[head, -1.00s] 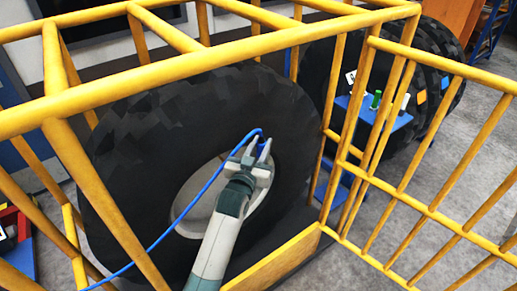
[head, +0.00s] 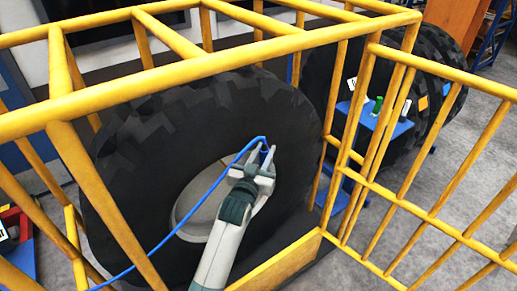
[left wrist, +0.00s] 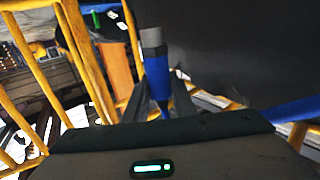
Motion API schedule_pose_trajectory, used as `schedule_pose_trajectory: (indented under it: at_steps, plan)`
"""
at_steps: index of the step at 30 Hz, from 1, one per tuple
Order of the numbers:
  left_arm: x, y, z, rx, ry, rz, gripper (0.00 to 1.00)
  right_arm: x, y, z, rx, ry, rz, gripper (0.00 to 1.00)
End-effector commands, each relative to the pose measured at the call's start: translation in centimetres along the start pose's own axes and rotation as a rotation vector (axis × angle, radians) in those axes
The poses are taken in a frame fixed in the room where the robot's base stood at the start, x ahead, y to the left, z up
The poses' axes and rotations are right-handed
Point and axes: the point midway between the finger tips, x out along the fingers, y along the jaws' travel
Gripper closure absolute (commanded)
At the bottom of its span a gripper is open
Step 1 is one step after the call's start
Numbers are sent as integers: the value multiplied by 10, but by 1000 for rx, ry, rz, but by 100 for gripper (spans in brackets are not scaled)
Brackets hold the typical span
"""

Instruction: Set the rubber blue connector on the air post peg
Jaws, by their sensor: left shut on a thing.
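My left gripper (head: 263,160) is shut on the blue connector (head: 266,155), in front of the big tyre within the yellow cage frame. In the left wrist view the connector (left wrist: 156,72) stands up between the fingers, blue below with a grey end. A blue hose (head: 190,210) runs from it down to the lower left. A green upright peg (head: 377,105) stands on a blue shelf (head: 398,130) to the right, beyond cage bars and apart from the gripper. I cannot tell whether it is the air post peg. My right gripper is not in view.
Yellow cage bars (head: 215,70) surround the arm above and at the sides. A large black tyre (head: 130,160) fills the space behind the gripper. Another tyre (head: 433,60) stands behind the blue shelf. White tags stand beside the green peg. Grey floor is clear at the right.

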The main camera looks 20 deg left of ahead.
Motion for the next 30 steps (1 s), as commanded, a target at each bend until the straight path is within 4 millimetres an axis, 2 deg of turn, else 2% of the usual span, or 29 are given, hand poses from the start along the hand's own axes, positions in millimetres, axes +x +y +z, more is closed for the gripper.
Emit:
schedule_pose_trajectory:
  at_steps: [1, 5, 8, 12, 16, 21, 24, 30]
  plan:
    - [-8, 0, 11, 0, -2, 0, 93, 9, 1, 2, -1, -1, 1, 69]
    - [-36, 0, 33, 1, -2, -3, 93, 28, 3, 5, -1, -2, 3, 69]
    - [-67, 0, 53, 1, -3, -5, 93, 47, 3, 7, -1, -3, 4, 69]
    - [-119, -1, 79, 1, -2, -11, 93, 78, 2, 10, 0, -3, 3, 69]
    - [-170, -3, 97, 1, -3, -18, 93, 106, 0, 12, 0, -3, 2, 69]
    - [-223, -6, 107, 1, -1, -28, 93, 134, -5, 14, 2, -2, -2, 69]
    - [-244, -8, 108, 0, -1, -32, 93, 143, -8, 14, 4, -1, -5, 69]
    - [-261, -9, 105, 0, 0, -36, 93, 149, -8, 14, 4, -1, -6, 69]
